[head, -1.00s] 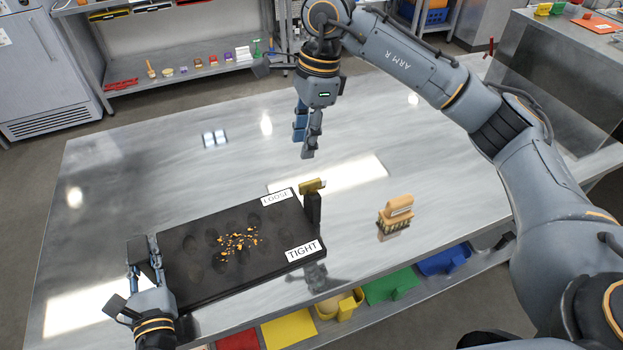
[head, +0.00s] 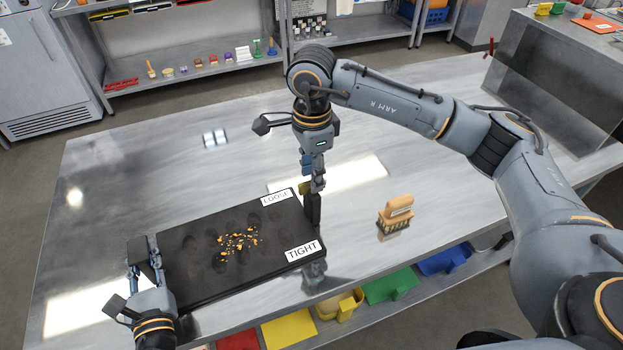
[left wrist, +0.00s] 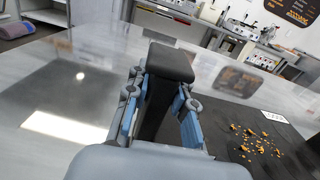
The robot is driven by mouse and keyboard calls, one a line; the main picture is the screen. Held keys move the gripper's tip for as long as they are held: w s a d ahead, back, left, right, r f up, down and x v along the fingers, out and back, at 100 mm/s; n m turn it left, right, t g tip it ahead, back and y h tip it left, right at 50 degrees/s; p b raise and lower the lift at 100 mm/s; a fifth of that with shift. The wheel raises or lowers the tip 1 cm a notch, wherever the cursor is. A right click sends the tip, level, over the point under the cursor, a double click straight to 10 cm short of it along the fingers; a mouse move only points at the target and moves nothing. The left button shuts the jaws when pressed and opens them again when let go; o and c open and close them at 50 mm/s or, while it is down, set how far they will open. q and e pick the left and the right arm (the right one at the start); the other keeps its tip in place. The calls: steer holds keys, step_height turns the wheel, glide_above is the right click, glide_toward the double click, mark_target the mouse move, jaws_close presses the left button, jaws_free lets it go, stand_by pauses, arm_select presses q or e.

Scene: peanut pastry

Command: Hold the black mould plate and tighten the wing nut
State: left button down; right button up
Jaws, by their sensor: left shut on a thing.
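The black mould plate (head: 190,283) lies on the metal table, with shallow hollows and orange-brown crumbs in its middle. It carries two white labels, LOOSE (head: 277,197) and TIGHT (head: 303,250). My left gripper (head: 147,258) is at its left edge; the left wrist view shows its fingers (left wrist: 160,100) closed around an upright black block (left wrist: 171,62). The brass wing nut (head: 305,188) sits on a black post (head: 313,210) at the plate's right edge. My right gripper (head: 317,187) points down at the wing nut and partly hides it; its finger opening is unclear.
Coloured bins, including a green one (head: 390,287), sit on a shelf below the front edge. Shelves with small items (head: 200,65) stand behind.

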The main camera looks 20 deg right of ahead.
arm_select(q)
steer(key=shift+s+d+f, duration=0.1)
steer(key=shift+f, duration=0.25)
arm_select(e)
steer(key=shift+f, duration=1.2)
jaws_close()
steer(key=shift+m, duration=1.7)
